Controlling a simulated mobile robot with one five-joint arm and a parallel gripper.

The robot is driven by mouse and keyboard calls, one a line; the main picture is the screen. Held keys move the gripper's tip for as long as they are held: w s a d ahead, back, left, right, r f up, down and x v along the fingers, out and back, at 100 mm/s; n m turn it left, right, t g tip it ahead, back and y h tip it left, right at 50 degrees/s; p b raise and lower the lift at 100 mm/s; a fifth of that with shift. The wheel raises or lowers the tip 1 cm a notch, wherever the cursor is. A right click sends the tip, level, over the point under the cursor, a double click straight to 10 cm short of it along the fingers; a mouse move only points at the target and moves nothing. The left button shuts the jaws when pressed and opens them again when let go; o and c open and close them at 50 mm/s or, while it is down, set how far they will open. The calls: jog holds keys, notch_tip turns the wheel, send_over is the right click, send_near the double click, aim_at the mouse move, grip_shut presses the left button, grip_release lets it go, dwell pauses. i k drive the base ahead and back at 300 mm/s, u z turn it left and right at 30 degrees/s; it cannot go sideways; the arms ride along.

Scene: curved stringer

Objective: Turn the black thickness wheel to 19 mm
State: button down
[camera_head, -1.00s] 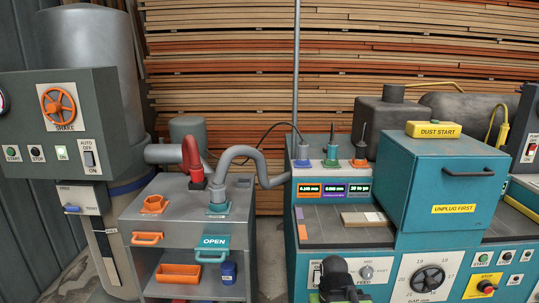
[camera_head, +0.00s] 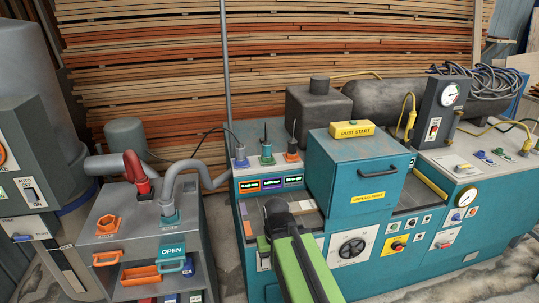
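The black thickness wheel (camera_head: 352,248) sits on a white square plate on the front of the teal machine (camera_head: 345,278), right of centre. The marks around it are too small to read now, and I cannot tell which value it is set to. My green and black arm rises from the bottom edge, to the left of the wheel, and does not cover it. No gripper fingers show, so I cannot see what my gripper holds or how far it is from the wheel.
A grey cart (camera_head: 100,207) with hoses stands left. A gauge panel (camera_head: 440,110) stands at the back right.

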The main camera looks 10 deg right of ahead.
aim_at(351, 249)
jog(key=z, duration=0.6)
jog(key=k, duration=1.1)
jog(key=u, duration=0.65)
jog(key=i, duration=1.05)
jog(key=u, duration=0.05)
